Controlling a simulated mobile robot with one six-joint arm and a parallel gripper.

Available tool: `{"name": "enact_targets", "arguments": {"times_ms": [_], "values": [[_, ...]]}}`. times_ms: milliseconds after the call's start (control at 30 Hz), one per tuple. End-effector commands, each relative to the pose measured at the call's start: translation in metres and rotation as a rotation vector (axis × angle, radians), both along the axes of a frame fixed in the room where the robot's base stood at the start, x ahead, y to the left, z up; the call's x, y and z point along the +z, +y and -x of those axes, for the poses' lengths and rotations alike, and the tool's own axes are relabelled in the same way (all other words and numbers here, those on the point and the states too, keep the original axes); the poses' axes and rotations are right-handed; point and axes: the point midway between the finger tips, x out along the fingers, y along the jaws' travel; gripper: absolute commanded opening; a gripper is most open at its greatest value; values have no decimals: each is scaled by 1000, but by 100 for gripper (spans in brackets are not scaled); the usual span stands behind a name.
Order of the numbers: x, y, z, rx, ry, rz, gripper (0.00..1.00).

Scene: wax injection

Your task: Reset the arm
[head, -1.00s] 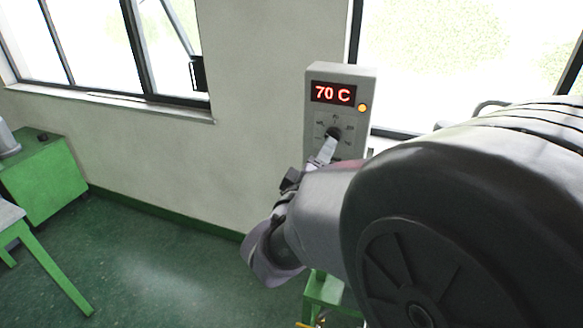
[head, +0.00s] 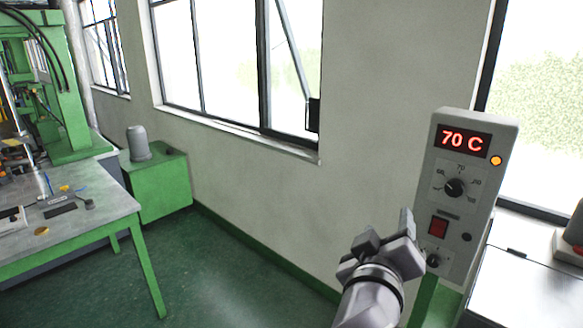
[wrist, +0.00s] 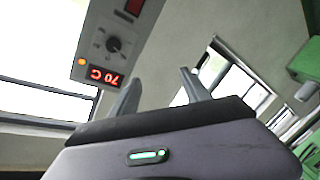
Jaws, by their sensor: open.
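My gripper (head: 388,238) is in the lower right of the head view, in front of the wall and just left of the control box (head: 487,225). Its two fingers are apart, with nothing between them; they also show in the wrist view (wrist: 161,84). The box display (head: 465,142) reads 70 C in red, and an orange lamp (head: 496,160) glows beside it. Below are a black dial knob (head: 455,188) and a red switch (head: 438,226). My gripper is apart from the dial. In the wrist view the box (wrist: 112,42) appears upside down at upper left.
A grey-topped green workbench (head: 75,222) with small items stands at left, near a green machine (head: 65,90). A green cabinet (head: 160,185) carries a grey object (head: 138,143). A light worktop (head: 520,290) is at lower right. The green floor (head: 235,270) between is clear.

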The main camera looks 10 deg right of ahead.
Motion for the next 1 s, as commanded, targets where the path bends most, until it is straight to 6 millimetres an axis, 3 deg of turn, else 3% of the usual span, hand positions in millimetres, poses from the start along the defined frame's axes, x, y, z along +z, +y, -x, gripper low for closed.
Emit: {"name": "enact_targets", "arguments": {"times_ms": [67,167,300,400,500,600,1000], "values": [[-11,34,-8,168,-51,-249,55],[-32,82,-1,347,6,-564,55],[-82,124,49,385,254,-930,55],[-120,127,97,245,439,-1109,55],[-146,118,137,69,553,-1213,55],[-158,111,160,-54,601,-1262,55],[-161,108,167,-93,614,-1274,55]]}}
